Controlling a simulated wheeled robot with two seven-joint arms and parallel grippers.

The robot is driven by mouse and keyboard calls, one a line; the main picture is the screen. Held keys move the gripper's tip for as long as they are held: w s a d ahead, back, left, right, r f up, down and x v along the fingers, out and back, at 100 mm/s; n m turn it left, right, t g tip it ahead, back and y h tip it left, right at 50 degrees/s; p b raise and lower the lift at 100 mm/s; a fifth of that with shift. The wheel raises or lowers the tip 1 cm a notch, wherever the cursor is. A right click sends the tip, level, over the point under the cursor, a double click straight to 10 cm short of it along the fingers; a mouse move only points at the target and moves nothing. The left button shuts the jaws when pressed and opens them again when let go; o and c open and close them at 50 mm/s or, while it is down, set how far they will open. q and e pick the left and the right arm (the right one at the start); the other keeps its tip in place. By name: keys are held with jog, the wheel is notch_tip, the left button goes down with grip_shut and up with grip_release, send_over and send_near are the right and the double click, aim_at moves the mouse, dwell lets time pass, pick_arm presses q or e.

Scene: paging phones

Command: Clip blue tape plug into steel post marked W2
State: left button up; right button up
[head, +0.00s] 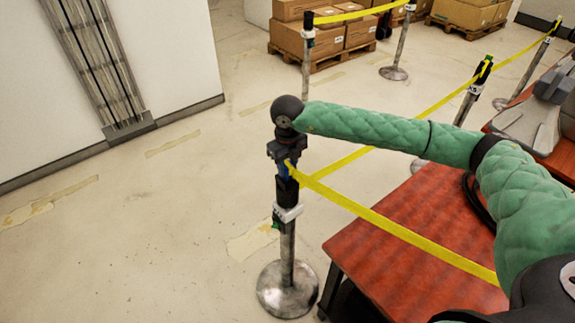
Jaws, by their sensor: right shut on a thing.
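The nearest steel post (287,245) stands upright on a round base left of the red table. It has a black head and a white collar whose marking I cannot read. My right gripper (287,170) points down right above the post's head and is shut on the blue tape plug (285,171). Only a small blue part of the plug shows between the dark fingers and the post head. I cannot tell whether it is seated in the head. Yellow tape (385,229) runs from there to the lower right. My left gripper is not in view.
A second yellow tape (338,163) runs from the post behind my right arm toward a farther post (468,104). The red table (400,210) stands close at the right. Other posts and boxes on pallets (337,62) stand at the back. The left floor is clear.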

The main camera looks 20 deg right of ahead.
aim_at(287, 165)
jog(key=shift+b, duration=0.9)
dwell(0.9)
jog(key=shift+f+b, duration=0.5)
jog(key=shift+f, duration=0.1)
jog(key=o, duration=0.7)
jog(key=shift+r+p, duration=1.1)
jog(key=shift+r, duration=4.45)
jog(key=shift+a, duration=0.1)
